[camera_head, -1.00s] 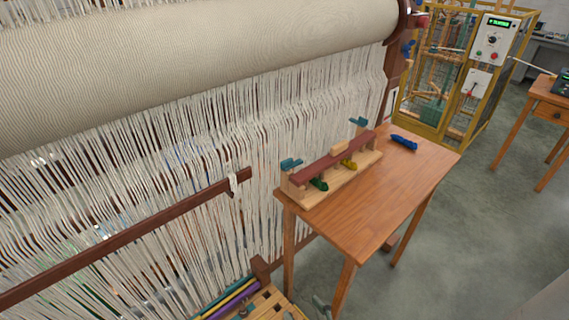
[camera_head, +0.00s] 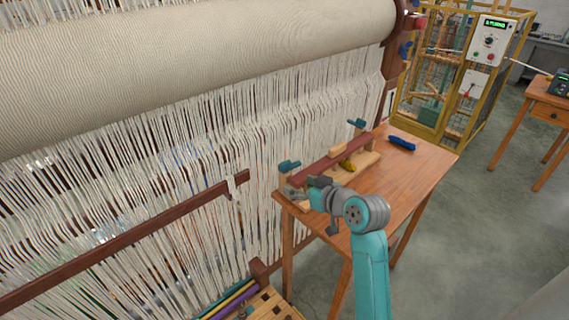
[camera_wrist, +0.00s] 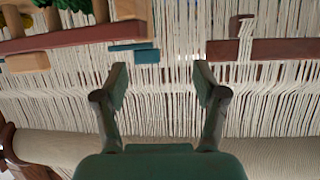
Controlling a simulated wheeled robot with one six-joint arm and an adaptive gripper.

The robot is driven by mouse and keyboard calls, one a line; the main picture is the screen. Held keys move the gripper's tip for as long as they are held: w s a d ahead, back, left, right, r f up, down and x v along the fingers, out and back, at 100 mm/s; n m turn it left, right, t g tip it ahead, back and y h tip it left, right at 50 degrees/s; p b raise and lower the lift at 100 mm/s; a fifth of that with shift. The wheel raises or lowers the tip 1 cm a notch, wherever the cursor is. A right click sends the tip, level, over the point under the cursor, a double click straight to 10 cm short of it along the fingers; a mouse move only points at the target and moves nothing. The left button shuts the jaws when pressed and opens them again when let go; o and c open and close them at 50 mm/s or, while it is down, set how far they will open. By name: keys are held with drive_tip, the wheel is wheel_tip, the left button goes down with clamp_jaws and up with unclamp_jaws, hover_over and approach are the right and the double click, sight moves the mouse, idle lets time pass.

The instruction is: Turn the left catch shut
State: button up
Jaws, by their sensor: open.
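The left catch (camera_head: 289,166) is a teal piece on a post at the near left end of the wooden rack (camera_head: 371,160). In the wrist view the left catch (camera_wrist: 147,56) lies beside the end of the red-brown bar (camera_wrist: 75,38). The bar (camera_head: 325,164) spans the rack; a second teal catch (camera_head: 357,123) is at its far end. My gripper (camera_head: 298,193) is near the rack's left end, close to the left catch. In the wrist view my gripper (camera_wrist: 161,75) has its fingers apart and nothing between them; the catch is ahead and left of the gap.
The rack stands on a wooden table (camera_head: 410,185) beside a loom with hanging white warp threads (camera_head: 150,150). A yellow skein (camera_head: 347,164) sits in the rack. A blue skein (camera_head: 402,143) lies on the table's far side. The table's right part is clear.

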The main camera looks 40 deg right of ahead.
sight(286, 163)
wheel_tip(286, 163, up, 4)
drive_tip(key=w+d, duration=0.1)
drive_tip(key=d, duration=0.2)
drive_tip(key=shift+n, duration=0.3)
drive_tip(key=x, duration=1)
drive_tip(key=shift+w+a+f, duration=0.2)
drive_tip(key=shift+w+f, duration=0.05)
drive_tip(key=shift+f, duration=0.1)
drive_tip(key=c, duration=1.2)
